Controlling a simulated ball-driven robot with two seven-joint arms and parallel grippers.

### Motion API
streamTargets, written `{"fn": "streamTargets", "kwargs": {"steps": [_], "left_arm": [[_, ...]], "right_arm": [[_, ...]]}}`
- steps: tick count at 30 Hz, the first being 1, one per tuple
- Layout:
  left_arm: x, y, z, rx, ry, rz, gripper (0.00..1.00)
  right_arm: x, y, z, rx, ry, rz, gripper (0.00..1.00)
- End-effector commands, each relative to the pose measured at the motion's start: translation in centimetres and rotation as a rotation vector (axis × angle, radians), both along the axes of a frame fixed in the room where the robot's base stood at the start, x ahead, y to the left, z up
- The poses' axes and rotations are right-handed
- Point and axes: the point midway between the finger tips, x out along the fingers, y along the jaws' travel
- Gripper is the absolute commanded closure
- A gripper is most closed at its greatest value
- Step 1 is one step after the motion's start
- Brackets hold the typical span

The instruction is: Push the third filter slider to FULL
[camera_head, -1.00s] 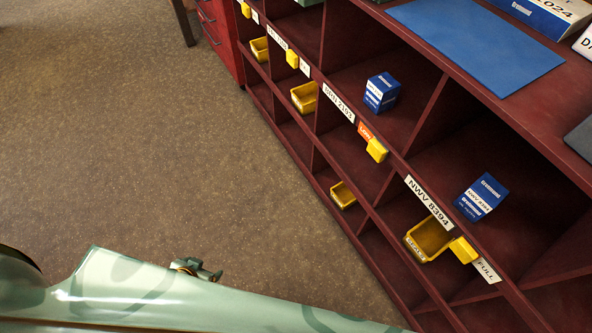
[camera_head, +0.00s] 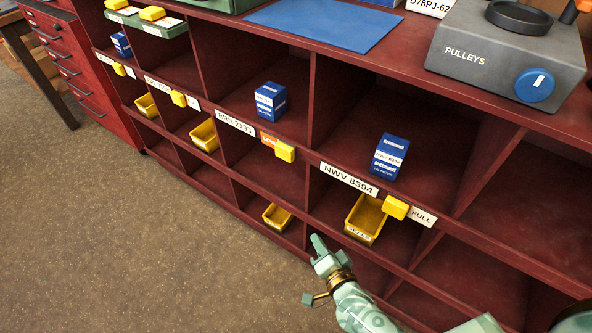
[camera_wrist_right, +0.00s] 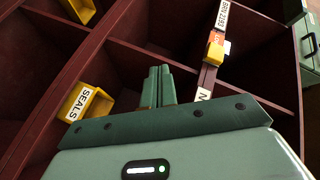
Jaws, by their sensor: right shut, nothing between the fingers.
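The third slider (camera_head: 285,151) from the left is a yellow block on the shelf's front rail. My left gripper is out of view.
Another yellow slider (camera_head: 396,207) sits beside a FULL label (camera_head: 424,216). A yellow SEALS bin (camera_head: 362,236) and a smaller yellow bin (camera_head: 277,216) stand in lower compartments, close to my right gripper. Blue boxes (camera_head: 270,112) stand behind the rail. Open floor (camera_head: 120,240) lies in front.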

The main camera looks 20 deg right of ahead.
Motion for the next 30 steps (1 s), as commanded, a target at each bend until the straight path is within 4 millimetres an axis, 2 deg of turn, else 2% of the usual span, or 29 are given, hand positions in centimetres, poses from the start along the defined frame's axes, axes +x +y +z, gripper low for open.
{"fn": "streamTargets", "kwargs": {"steps": [1,4,6,9,13,23,26,30], "left_arm": [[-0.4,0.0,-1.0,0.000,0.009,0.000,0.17],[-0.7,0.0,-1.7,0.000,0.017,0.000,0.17],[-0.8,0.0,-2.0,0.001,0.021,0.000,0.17],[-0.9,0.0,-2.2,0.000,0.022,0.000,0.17],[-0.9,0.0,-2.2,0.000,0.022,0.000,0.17],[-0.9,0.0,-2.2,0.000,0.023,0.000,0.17],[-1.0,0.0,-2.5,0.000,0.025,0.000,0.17],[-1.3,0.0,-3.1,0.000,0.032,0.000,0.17]], "right_arm": [[1.5,-0.1,1.9,0.105,-0.064,-0.056,1.00],[3.5,-0.7,6.3,0.313,-0.171,-0.160,1.00],[4.2,-1.1,8.3,0.420,-0.217,-0.208,1.00],[4.7,-1.4,9.9,0.505,-0.250,-0.242,1.00],[4.8,-1.5,10.5,0.531,-0.259,-0.253,1.00],[5.3,-1.5,10.3,0.526,-0.257,-0.251,1.00],[6.5,-1.7,10.3,0.525,-0.259,-0.251,1.00],[9.2,-2.0,10.2,0.525,-0.259,-0.251,1.00]]}}
